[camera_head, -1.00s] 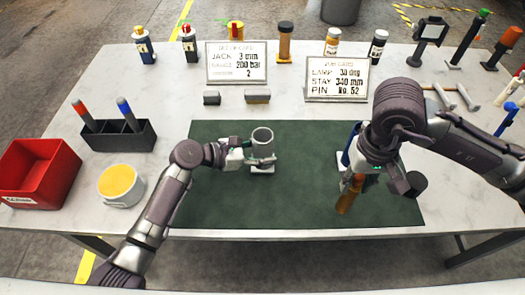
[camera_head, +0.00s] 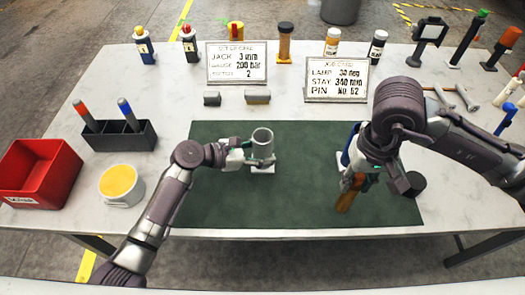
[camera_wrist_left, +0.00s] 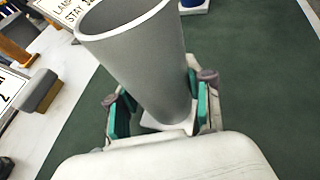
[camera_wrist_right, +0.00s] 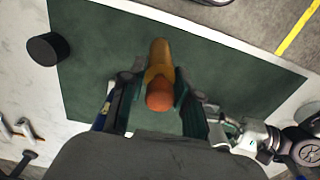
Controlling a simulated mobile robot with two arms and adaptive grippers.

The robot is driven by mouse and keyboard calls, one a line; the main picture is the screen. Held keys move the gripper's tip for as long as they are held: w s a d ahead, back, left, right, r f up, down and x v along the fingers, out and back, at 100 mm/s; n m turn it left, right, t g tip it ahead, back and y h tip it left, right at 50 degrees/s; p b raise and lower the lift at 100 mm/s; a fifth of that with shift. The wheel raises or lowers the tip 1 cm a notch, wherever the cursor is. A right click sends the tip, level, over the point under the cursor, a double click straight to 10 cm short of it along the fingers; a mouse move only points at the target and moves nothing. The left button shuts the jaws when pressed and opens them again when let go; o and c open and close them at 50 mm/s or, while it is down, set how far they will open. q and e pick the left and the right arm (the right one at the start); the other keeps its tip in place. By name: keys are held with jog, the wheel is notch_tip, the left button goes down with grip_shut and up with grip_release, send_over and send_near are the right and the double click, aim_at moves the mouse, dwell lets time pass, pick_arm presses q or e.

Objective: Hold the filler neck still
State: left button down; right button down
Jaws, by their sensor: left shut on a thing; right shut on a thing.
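The filler neck (camera_head: 262,146) is a grey open-topped tube standing upright on a white base on the green mat (camera_head: 290,205). It fills the middle of the left wrist view (camera_wrist_left: 140,60). My left gripper (camera_head: 258,156) is shut on it from the left, with green pads (camera_wrist_left: 122,112) on both sides of its lower part. My right gripper (camera_wrist_right: 160,105) is shut on a tan cylinder with an orange-red end (camera_wrist_right: 160,92). That cylinder is tilted over the right part of the mat (camera_head: 347,197). My right arm hides part of this area.
A blue post (camera_head: 351,140) stands beside my right gripper. A black round piece (camera_wrist_right: 47,48) lies near the mat's edge. A red bin (camera_head: 40,170), a white tub (camera_head: 121,186) and a dark holder (camera_head: 120,135) stand left. Two cards (camera_head: 236,62) stand behind. The mat between the grippers is clear.

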pick_arm(q)
jog(key=shift+s+f, duration=0.15)
jog(key=shift+f, duration=0.1)
pick_arm(e)
jog(key=shift+r, duration=0.15)
dwell(0.4)
pick_arm(q)
jog(key=c, duration=0.5)
grip_release()
jog(key=shift+r, duration=0.2)
jog(key=c, duration=1.2)
jog(key=shift+c, duration=0.2)
jog(key=shift+w, duration=0.2)
grip_shut()
